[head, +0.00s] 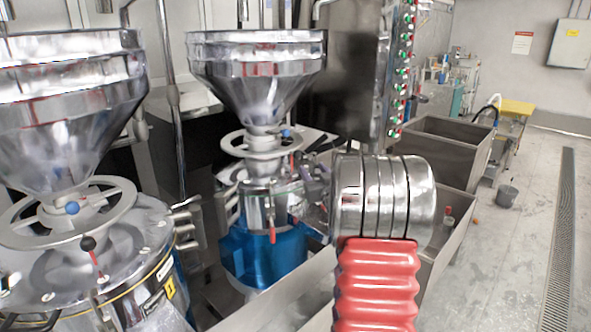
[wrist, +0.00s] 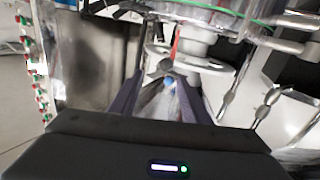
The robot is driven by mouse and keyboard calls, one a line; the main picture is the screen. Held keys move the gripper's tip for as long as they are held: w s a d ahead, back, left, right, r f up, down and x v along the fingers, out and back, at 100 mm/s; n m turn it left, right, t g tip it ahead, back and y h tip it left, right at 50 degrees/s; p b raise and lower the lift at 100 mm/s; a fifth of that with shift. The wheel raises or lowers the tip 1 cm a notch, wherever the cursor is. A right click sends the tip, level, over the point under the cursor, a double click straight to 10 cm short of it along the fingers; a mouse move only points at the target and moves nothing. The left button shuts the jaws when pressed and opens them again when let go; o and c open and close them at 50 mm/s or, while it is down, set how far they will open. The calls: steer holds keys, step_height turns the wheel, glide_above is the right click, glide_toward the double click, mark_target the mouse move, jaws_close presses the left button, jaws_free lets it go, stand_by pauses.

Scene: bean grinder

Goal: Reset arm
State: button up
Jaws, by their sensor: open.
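My gripper (wrist: 160,88) shows in the wrist view with its two dark fingers apart, one on each side of the middle. I see nothing clamped between them. A blue knob (wrist: 169,81) and a red-handled lever (wrist: 177,42) appear between and beyond the fingertips; I cannot tell how close they are. In the head view my arm's red ribbed sleeve and shiny round link fill the lower right. The gripper lies mostly hidden behind that link, near the grinder (head: 268,200) with the blue base. That grinder has a steel funnel (head: 258,72) and a handwheel (head: 233,145).
A second grinder (head: 75,215) stands close on the left. Steel troughs (head: 440,150) lie behind and right of my arm. A dark panel with red and green buttons (head: 402,70) stands at the back.

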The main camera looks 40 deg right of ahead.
steer(key=s+d+f+m+g, duration=0.2)
steer(key=s+f+g, duration=0.4)
steer(key=f, duration=0.5)
steer(key=s+a+f+g+y, duration=0.1)
steer(key=s+a+f+g, duration=0.25)
steer(key=a, duration=0.25)
steer(key=s+a+r+n+y, duration=0.2)
steer(key=s+a, duration=0.5)
steer(key=a, duration=0.8)
steer(key=s+a+r+n+g+y, duration=0.1)
steer(key=s+a+r, duration=0.4)
steer(key=a, duration=1)
steer(key=s+a+r+n+y, duration=0.3)
steer(key=s+a, duration=0.6)
steer(key=a, duration=0.6)
steer(key=shift+s+r+y, duration=0.25)
steer(key=shift+r+y, duration=0.05)
